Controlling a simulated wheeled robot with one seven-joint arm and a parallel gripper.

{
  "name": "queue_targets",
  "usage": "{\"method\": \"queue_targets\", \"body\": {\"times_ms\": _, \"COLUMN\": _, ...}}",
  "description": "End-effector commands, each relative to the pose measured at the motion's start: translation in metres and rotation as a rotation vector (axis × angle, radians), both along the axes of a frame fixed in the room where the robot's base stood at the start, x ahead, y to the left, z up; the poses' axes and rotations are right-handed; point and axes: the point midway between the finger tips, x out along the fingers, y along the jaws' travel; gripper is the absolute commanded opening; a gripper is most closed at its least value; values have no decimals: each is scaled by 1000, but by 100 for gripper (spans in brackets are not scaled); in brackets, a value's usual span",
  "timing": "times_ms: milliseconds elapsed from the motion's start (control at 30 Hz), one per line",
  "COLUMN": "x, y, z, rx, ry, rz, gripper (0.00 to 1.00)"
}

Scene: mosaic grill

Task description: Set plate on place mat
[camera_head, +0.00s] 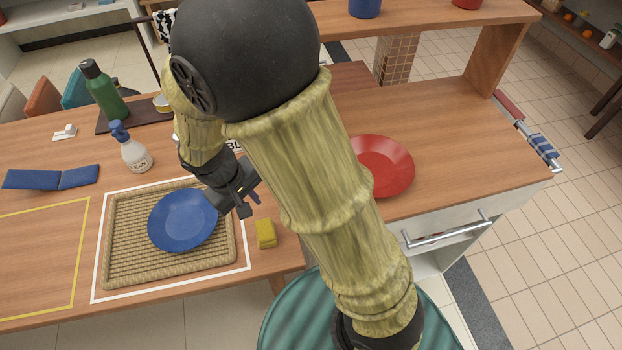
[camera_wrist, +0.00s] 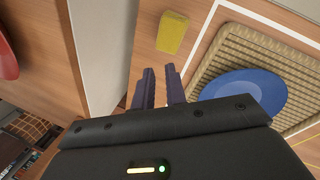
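A blue plate (camera_head: 183,219) lies on the woven place mat (camera_head: 122,262), inside a white outlined square on the left table. The plate also shows in the wrist view (camera_wrist: 262,88), partly hidden by my gripper body, with the woven mat (camera_wrist: 232,48) around it. My gripper (camera_head: 248,198) is just right of the plate, apart from it, over the mat's right edge. In the wrist view its two fingers (camera_wrist: 159,86) have a narrow gap between them with nothing held. A red plate (camera_head: 386,166) lies on the right counter, partly hidden by my arm.
A yellow sponge (camera_head: 266,234) lies right of the mat. A white spray bottle (camera_head: 134,150), a green bottle (camera_head: 103,92) and a folded blue item (camera_head: 50,178) stand or lie farther back and left. A yellow outlined area (camera_head: 38,262) on the left is clear.

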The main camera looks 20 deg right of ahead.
Motion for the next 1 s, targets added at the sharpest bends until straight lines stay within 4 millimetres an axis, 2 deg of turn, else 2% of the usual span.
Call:
{"method": "queue_targets", "body": {"times_ms": 33, "x": 0, "y": -16, "z": 6, "rx": 38, "ry": -6, "rz": -45, "gripper": 13}}
{"method": "queue_targets", "body": {"times_ms": 100, "x": -2, "y": -34, "z": 13, "rx": 85, "ry": -16, "rz": -93, "gripper": 13}}
{"method": "queue_targets", "body": {"times_ms": 400, "x": -20, "y": -105, "z": 41, "rx": 246, "ry": -128, "rz": -294, "gripper": 13}}
{"method": "queue_targets", "body": {"times_ms": 500, "x": -27, "y": -124, "z": 48, "rx": 274, "ry": -175, "rz": -348, "gripper": 13}}
{"method": "queue_targets", "body": {"times_ms": 667, "x": -34, "y": -137, "z": 53, "rx": 291, "ry": -214, "rz": -387, "gripper": 13}}
{"method": "queue_targets", "body": {"times_ms": 1000, "x": -34, "y": -138, "z": 53, "rx": 292, "ry": -216, "rz": -389, "gripper": 13}}
